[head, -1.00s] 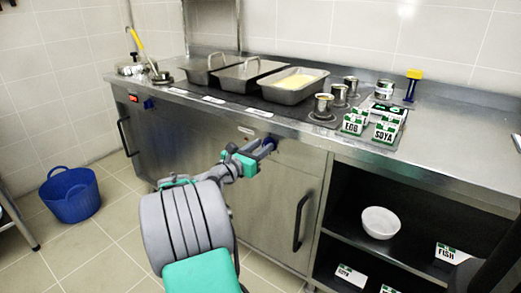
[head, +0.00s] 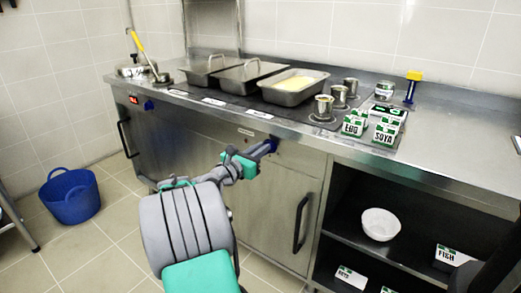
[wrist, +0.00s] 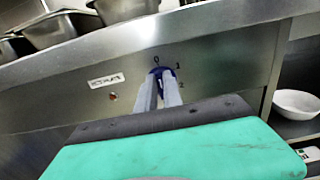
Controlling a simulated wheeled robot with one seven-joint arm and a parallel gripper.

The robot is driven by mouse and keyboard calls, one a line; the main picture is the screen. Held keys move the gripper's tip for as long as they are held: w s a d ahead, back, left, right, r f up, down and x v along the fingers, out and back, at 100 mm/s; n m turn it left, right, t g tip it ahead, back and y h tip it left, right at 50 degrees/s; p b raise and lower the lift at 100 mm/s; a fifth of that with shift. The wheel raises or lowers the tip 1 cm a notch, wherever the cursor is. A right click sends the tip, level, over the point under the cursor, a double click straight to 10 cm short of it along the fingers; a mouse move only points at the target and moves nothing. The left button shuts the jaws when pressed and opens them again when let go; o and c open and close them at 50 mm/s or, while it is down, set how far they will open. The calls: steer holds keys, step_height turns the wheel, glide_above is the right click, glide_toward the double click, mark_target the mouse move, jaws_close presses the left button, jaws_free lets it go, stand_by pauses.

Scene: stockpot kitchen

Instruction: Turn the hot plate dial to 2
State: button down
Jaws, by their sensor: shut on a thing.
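The blue dial (wrist: 163,71) is on the steel front panel below the counter edge, and it also shows in the head view (head: 274,143). The marks 0, 1 and 2 are printed around it, with 0 at the top, 1 at upper right and 2 at lower right. My gripper (wrist: 160,84) is shut on the dial, one grey finger on each side. The fingers hide much of the dial, and I cannot tell which mark it points to. In the head view my gripper (head: 267,147) reaches the panel from the lower left.
A small label (wrist: 106,80) and a reddish light sit left of the dial. Above, the counter holds metal pans (head: 293,88), metal cups (head: 324,108) and EGG and SOYA boxes (head: 354,123). A second blue knob (head: 149,105) is farther left. An open shelf with a white bowl (head: 380,223) is at right.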

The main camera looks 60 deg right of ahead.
steer(key=shift+m, duration=0.3)
steer(key=m, duration=0.6)
steer(key=s+f+m, duration=0.1)
steer(key=m, duration=0.5)
steer(key=f+m, duration=0.1)
steer(key=m, duration=0.4)
steer(key=shift+s+a+m, duration=0.15)
steer(key=shift+s+m, duration=0.05)
steer(key=shift+m, duration=0.2)
steer(key=shift+w+f+m+b, duration=0.1)
steer(key=shift+f+m+b, duration=0.05)
steer(key=shift+m+b, duration=2.2)
steer(key=shift+m+p, duration=0.3)
steer(key=shift+m, duration=0.15)
